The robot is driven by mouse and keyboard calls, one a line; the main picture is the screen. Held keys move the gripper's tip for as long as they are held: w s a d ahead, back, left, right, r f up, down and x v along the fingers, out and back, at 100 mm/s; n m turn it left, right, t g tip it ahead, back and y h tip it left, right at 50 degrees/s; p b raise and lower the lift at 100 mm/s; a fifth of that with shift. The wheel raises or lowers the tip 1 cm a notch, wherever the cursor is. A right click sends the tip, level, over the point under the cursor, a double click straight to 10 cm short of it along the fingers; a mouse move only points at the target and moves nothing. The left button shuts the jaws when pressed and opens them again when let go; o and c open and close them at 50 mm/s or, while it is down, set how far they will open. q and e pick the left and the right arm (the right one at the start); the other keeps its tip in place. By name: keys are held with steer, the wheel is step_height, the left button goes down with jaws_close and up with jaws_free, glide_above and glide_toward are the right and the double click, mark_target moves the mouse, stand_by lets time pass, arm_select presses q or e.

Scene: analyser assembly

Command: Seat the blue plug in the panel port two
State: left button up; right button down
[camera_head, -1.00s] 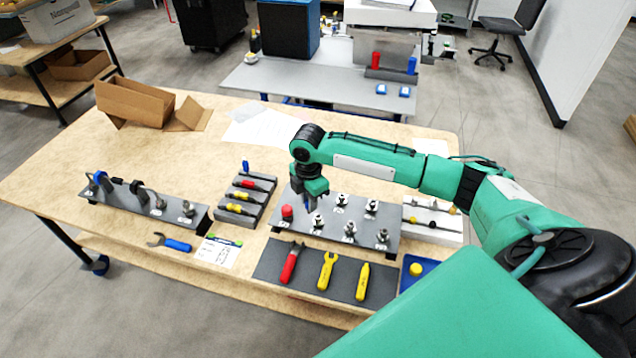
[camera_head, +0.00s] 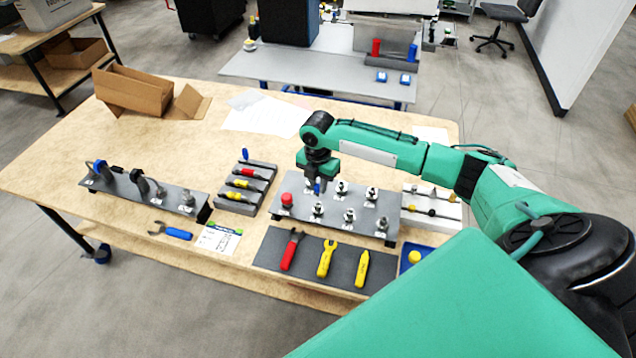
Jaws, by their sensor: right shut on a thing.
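My right gripper (camera_head: 318,182) points down over the back left part of the grey panel (camera_head: 337,231). It is shut on the small blue plug (camera_head: 317,188), which shows just under the fingers. Several metal ports stand on the panel in two rows. A red plug (camera_head: 286,200) sits at the panel's left end, left of the gripper. The port labels are too small to read. The gripper hides part of the back row, and I cannot tell whether the plug touches a port. My left gripper is not in view.
A dark mat (camera_head: 309,262) with red and yellow tools lies in front of the panel. A tool holder (camera_head: 240,199) and a rack with cables (camera_head: 166,205) stand to the left. A white tray (camera_head: 445,220) and a blue tray (camera_head: 408,252) are at the right.

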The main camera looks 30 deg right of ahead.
mark_target(318, 195)
step_height(318, 195, down, 2)
steer(key=shift+b, duration=0.9)
steer(key=shift+f, duration=0.75)
steer(key=shift+f+p, duration=0.15)
steer(key=shift+p, duration=0.45)
steer(key=shift+f+b, duration=0.45)
steer(key=shift+f, duration=0.6)
steer(key=c, duration=1.2)
jaws_free()
steer(key=shift+c, duration=0.2)
steer(key=shift+r, duration=0.1)
